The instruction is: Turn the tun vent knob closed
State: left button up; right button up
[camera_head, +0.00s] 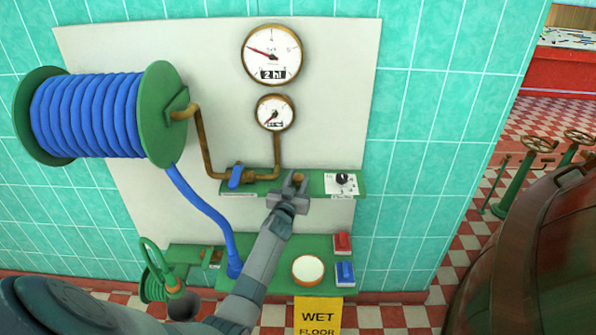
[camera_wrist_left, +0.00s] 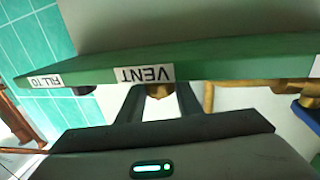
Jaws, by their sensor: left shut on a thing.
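The vent knob is a small brass knob (camera_head: 298,178) on the front of a green shelf panel (camera_head: 262,186), in the middle of the head view. It also shows as a brass piece (camera_wrist_left: 159,91) beside the white VENT label (camera_wrist_left: 147,74) in the left wrist view. My left gripper (camera_head: 290,188) is at the knob, with one finger on each side of it, shut on it. The fingers partly hide the knob, so its turn angle cannot be told. My right gripper is not in view.
A black dial (camera_head: 343,180) sits right of the knob, and a blue valve lever (camera_head: 236,175) left of it. Two gauges (camera_head: 272,54) (camera_head: 275,113) hang above.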

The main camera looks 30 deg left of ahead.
pick_arm(q)
jog(key=shift+r+h, duration=0.3)
jog(key=shift+f, duration=0.15)
jog(key=o, duration=1)
jog(key=shift+f, duration=0.1)
jog(key=shift+o, duration=0.2)
jog(key=shift+s+d+f, duration=0.1)
jog(key=shift+s+d, duration=0.05)
jog(key=shift+s, duration=0.5)
jog(key=b+v, duration=0.3)
jog(key=v, duration=1.3)
